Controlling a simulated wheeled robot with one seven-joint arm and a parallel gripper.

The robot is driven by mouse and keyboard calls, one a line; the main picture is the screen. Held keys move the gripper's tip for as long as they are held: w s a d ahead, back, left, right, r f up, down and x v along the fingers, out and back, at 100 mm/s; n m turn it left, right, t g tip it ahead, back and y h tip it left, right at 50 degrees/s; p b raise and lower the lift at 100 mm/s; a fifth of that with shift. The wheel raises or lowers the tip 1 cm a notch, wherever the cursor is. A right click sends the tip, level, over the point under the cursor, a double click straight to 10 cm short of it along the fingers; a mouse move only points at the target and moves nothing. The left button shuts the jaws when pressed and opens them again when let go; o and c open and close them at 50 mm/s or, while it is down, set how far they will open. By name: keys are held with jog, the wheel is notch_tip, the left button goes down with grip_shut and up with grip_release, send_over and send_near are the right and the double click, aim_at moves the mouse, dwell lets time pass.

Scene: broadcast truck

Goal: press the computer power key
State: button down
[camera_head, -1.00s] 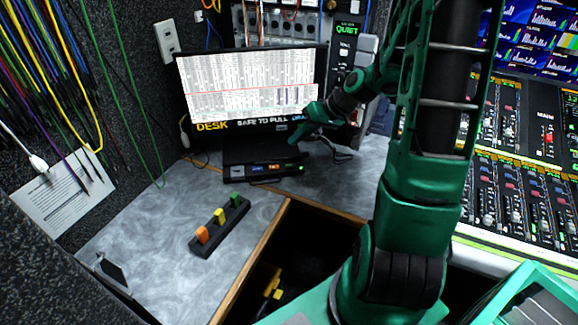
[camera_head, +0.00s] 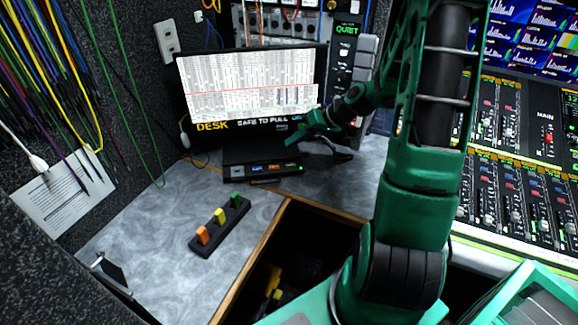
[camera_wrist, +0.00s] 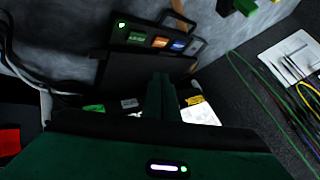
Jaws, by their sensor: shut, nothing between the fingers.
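The computer is a low black box (camera_head: 245,172) on the grey desk below the monitor. Its front face has a row of small coloured keys and a green light (camera_head: 300,166) at the right end. In the wrist view the front (camera_wrist: 116,38) appears upside down, with green (camera_wrist: 136,37), orange (camera_wrist: 160,42) and blue (camera_wrist: 179,45) keys and a lit white-green mark (camera_wrist: 121,25) at the left end. I cannot read which is the power key. My gripper (camera_head: 289,143) is shut and empty, above and behind the box's right side; its fingertips (camera_wrist: 162,76) point toward the box, apparently not touching.
A monitor (camera_head: 250,85) stands behind the computer. A black strip with orange, yellow and green pieces (camera_head: 219,228) lies on the desk. An open dark recess (camera_head: 310,240) is in front, with a mixing console (camera_head: 510,190) at right. Cables hang at left.

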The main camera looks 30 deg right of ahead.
aim_at(294, 166)
jog(key=shift+f, duration=3.25)
jog(key=shift+f, duration=0.75)
dwell(0.5)
jog(key=shift+s+r, duration=0.1)
jog(key=shift+r, duration=0.7)
jog(key=shift+r, duration=2.5)
